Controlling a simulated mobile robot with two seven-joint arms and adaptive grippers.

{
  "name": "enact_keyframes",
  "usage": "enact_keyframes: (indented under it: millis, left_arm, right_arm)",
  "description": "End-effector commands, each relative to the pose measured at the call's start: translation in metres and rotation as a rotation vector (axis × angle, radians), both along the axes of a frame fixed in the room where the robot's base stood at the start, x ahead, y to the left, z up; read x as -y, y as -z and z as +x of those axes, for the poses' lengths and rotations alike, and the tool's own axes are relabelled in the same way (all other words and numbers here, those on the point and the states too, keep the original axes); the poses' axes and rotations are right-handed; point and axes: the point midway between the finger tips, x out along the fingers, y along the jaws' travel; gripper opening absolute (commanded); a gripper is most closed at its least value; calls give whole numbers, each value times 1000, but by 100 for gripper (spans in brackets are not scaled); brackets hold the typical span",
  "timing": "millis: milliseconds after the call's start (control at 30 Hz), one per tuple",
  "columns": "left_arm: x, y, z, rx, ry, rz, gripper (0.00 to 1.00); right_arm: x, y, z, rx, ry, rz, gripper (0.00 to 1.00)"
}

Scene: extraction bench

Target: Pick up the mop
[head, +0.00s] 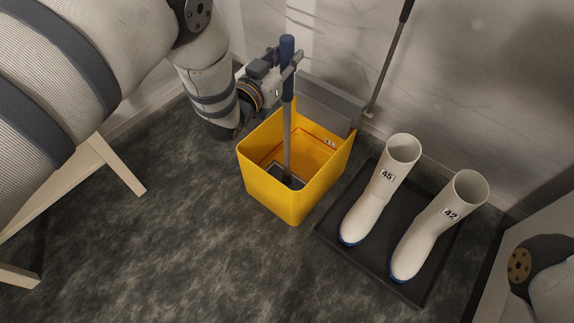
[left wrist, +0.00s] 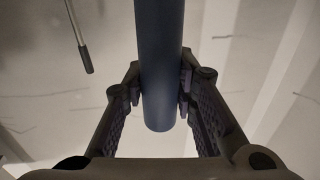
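The mop (head: 287,120) stands nearly upright in the yellow bucket (head: 270,190), with a blue grip on top and a grey shaft below. Its lower end is down inside the bucket and its head is mostly hidden. My left gripper (head: 290,72) is at the blue grip, coming from the left. In the left wrist view the blue grip (left wrist: 159,60) runs between the two fingers (left wrist: 160,90), whose pads sit against both of its sides. My right gripper is out of view; only part of my right arm shows at the lower right.
A grey wringer (head: 330,100) sits on the bucket's back edge. A black-topped pole (head: 388,65) leans on the wall behind. White boots marked 45 (head: 380,190) and 42 (head: 440,225) stand on a dark tray (head: 370,270). A wooden-legged piece (head: 118,165) is at left. Front floor is clear.

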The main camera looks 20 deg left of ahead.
Motion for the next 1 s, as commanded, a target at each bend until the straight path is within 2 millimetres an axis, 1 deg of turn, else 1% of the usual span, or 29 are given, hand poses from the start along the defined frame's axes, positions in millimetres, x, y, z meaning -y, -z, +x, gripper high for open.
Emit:
enact_keyframes:
  millis: [33,67,433,567,667,767,867,900,967,1000]
  left_arm:
    - [0,0,0,0,0,0,7]
    - [0,0,0,0,0,0,0]
    - [0,-2,0,5,0,-1,0]
    - [0,-11,1,6,0,0,0]
    - [0,-27,1,10,0,-1,0]
    - [0,-53,1,13,0,-1,0]
    - [0,-90,1,15,0,-2,0]
    - [0,-107,1,17,0,-2,0]
    - [0,-132,0,17,0,-2,0]
    - [0,-148,1,17,0,-2,0]
  right_arm:
    - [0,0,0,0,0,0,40]
    - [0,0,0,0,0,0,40]
    - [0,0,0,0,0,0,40]
    - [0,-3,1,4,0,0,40]
    - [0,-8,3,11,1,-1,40]
    - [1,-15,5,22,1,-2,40]
    - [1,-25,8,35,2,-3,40]
    - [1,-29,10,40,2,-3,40]
    - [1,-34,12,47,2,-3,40]
    - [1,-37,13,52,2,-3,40]
